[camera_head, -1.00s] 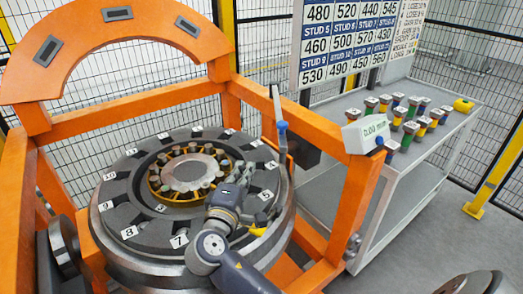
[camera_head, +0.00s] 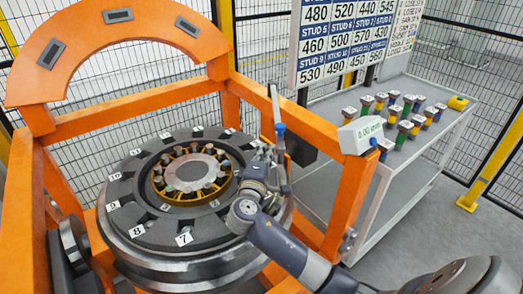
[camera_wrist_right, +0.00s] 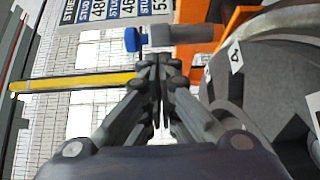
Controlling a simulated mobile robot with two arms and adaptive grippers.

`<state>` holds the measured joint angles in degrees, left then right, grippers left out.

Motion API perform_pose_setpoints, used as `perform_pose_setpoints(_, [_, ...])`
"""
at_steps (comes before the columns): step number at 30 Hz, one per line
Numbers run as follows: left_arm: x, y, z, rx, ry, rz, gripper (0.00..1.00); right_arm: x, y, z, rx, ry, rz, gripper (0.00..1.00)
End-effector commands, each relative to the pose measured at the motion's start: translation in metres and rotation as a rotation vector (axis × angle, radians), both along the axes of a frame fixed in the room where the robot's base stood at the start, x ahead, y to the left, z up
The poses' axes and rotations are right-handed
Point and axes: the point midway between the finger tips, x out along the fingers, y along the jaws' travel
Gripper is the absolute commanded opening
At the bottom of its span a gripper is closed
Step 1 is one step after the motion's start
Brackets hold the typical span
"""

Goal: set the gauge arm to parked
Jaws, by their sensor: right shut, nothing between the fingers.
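The gauge arm (camera_head: 275,104) is a thin grey bar standing upright at the right side of the orange gantry, with a blue knob (camera_head: 280,128) on it. In the right wrist view the blue knob (camera_wrist_right: 131,39) and a grey bar beside it lie just beyond the fingertips. My right gripper (camera_head: 281,156) is just below the knob, over the wheel's right rim. In the wrist view its fingers (camera_wrist_right: 158,62) are shut with nothing between them. I cannot tell whether they touch the bar. My left gripper is not in view.
The wheel (camera_head: 120,190) with numbered labels lies inside the orange gantry frame (camera_head: 320,130). A white readout box (camera_head: 361,136) sits on the frame's right corner. A grey cart (camera_head: 425,135) with several coloured studs stands at the right. Mesh fencing is behind.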

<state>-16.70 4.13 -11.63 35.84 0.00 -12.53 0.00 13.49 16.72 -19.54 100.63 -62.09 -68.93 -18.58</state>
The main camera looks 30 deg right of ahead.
Motion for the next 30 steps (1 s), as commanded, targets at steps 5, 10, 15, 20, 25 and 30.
perform_pose_setpoints(5, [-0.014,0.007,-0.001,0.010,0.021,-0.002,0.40,0.000,0.000,0.000,0.000,0.000,0.000,0.00])
perform_pose_setpoints(10, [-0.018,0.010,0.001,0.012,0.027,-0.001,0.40,-0.006,-0.012,-0.002,-0.003,0.003,0.015,0.00])
perform_pose_setpoints(15, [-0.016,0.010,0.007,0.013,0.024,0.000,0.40,-0.025,-0.042,-0.003,-0.004,0.006,0.078,0.00])
perform_pose_setpoints(20, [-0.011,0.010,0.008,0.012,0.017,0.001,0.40,-0.042,-0.071,-0.004,-0.005,0.006,0.149,0.00])
perform_pose_setpoints(25, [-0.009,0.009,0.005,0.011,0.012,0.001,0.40,-0.058,-0.103,-0.004,-0.006,0.005,0.222,0.00])
perform_pose_setpoints(30, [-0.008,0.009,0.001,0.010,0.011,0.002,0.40,-0.071,-0.140,-0.003,-0.002,0.004,0.258,0.00])
